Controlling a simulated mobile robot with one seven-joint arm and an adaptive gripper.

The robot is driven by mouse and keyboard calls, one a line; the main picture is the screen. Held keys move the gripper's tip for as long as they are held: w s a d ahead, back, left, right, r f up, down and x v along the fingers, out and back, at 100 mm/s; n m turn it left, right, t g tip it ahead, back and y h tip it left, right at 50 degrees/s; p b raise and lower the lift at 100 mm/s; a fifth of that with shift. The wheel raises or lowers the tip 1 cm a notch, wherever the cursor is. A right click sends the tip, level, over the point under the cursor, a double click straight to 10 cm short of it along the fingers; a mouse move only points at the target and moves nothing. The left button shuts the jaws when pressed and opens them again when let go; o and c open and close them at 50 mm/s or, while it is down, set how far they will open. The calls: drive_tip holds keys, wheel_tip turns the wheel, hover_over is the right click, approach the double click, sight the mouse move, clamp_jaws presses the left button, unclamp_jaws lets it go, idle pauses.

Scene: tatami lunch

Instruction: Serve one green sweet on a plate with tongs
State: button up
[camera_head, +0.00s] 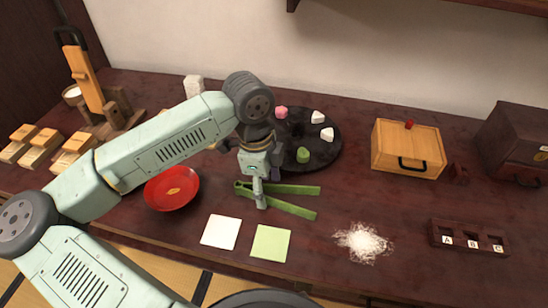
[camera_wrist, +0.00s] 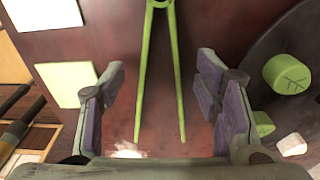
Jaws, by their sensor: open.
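Green tongs (camera_head: 293,190) lie on the dark table, legs spread, tips pointing right in the head view. My gripper (camera_head: 260,204) is over the tongs near their hinge end. In the wrist view the tongs (camera_wrist: 173,70) lie between the fingers of my open gripper (camera_wrist: 160,88), apart from both. A green sweet (camera_head: 303,155) sits on a round dark tray (camera_head: 330,150) behind the tongs. In the wrist view a green sweet (camera_wrist: 288,75) with a marked top and a second green piece (camera_wrist: 263,123) show at the right. A red plate (camera_head: 160,200) with a gold mark stands left of the tongs.
Pink (camera_head: 281,112) and white (camera_head: 318,117) sweets share the tray. White (camera_head: 221,232) and green (camera_head: 270,243) squares lie in front. White powder (camera_head: 363,242), a labelled block (camera_head: 468,239) and a wooden box (camera_head: 407,150) are at right. My arm hides part of the tray.

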drive_tip(key=shift+f+b, duration=0.45)
drive_tip(key=shift+f, duration=0.3)
drive_tip(key=shift+d, duration=0.1)
drive_tip(key=c, duration=0.7)
wheel_tip(320, 180, up, 12)
drive_tip(key=p, duration=0.6)
drive_tip(key=shift+w, duration=0.1)
